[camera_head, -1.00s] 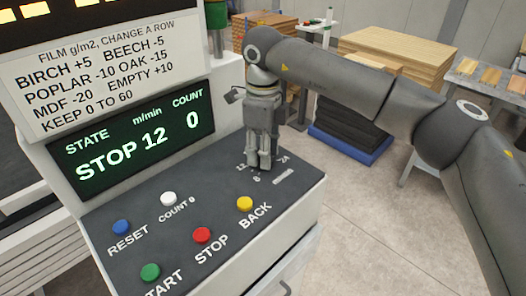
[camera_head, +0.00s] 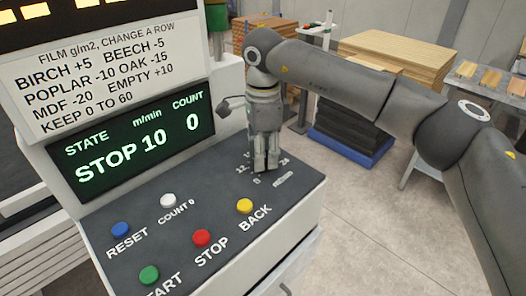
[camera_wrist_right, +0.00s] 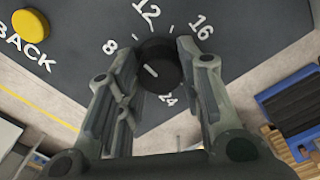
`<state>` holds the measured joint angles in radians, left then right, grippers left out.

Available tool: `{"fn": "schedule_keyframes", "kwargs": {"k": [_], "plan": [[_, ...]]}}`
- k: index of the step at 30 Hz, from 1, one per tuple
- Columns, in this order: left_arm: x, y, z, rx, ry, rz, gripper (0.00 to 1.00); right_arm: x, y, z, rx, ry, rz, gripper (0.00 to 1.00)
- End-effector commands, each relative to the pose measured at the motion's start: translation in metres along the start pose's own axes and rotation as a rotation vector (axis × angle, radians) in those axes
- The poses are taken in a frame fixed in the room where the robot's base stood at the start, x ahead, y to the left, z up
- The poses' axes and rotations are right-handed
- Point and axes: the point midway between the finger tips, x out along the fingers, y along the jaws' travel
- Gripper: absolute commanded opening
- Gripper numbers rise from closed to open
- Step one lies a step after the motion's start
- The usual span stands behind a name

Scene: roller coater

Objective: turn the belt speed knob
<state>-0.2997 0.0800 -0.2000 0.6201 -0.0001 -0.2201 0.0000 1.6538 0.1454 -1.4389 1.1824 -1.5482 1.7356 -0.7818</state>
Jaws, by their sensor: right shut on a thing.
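The belt speed knob (camera_wrist_right: 158,66) is a black round knob with a pale pointer line, in the right wrist view between my right gripper's fingers. Numbers 8, 12, 16 and 24 ring it on the dark panel. My right gripper (camera_head: 265,166) points down at the panel's far right corner and is shut on the knob (camera_wrist_right: 165,75). In the head view the gripper hides the knob. The green display (camera_head: 132,140) reads STOP, 10 m/min, COUNT 0. My left gripper is not in view.
The control panel (camera_head: 205,190) also bears blue RESET (camera_head: 121,229), white COUNT 0 (camera_head: 168,200), red STOP (camera_head: 202,238), yellow BACK (camera_head: 245,205) and green (camera_head: 149,274) buttons. A board stack (camera_head: 395,55) stands behind. The floor (camera_head: 370,220) right of the panel is clear.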

Motion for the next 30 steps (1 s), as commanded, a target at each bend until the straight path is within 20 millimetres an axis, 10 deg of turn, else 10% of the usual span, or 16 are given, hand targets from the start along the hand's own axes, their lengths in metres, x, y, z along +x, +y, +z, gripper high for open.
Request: {"fn": "schedule_keyframes", "kwargs": {"k": [12,13,18,30], "plan": [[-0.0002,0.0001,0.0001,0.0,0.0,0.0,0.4,-0.0019,-0.001,-0.0006,-0.006,-0.001,-0.005,0.1],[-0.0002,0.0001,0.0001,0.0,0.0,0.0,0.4,-0.0019,-0.0011,-0.0006,-0.005,-0.001,-0.005,0.35],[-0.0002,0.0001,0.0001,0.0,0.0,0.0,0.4,-0.0014,-0.0008,-0.0005,-0.005,-0.001,-0.003,0.57],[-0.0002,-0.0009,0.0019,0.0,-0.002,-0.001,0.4,-0.007,-0.0007,-0.0001,-0.006,0.0,-0.003,0.57]]}}
